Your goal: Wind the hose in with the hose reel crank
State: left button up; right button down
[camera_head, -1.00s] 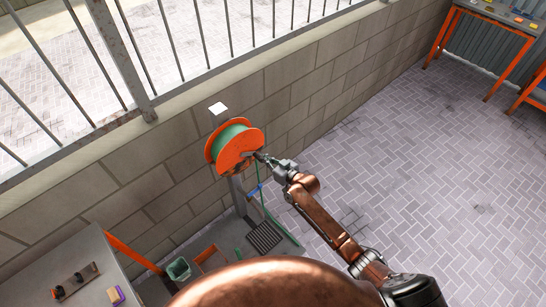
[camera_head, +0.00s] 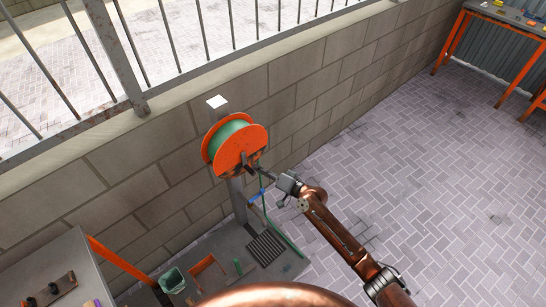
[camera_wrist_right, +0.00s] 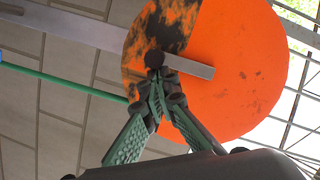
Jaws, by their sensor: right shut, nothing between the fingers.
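The hose reel (camera_head: 240,150) has orange discs and green hose wound between them, on a grey post. Its orange disc fills much of the right wrist view (camera_wrist_right: 245,60). The grey crank arm (camera_wrist_right: 190,66) crosses the disc's face, with a dark knob at its left end. My right gripper (camera_wrist_right: 157,84) is shut and empty, its fingertips at the knob; I cannot tell whether they touch. It also shows below right of the reel in the head view (camera_head: 264,173). The loose green hose (camera_head: 286,239) hangs down beside the post. My left gripper is out of view.
A block wall (camera_head: 140,180) with a barred fence stands behind the reel. A grey table (camera_head: 45,260) is at the lower left, near a green bin (camera_head: 172,280). A dark grate (camera_head: 266,248) lies at the post's foot. Paved floor (camera_head: 420,170) to the right is clear.

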jog(key=shift+s+a+f+m+y+b, duration=0.2)
jog(key=shift+s+a+m+y+b, duration=0.15)
jog(key=shift+a+m+b, duration=0.35)
jog(key=shift+d, duration=0.2)
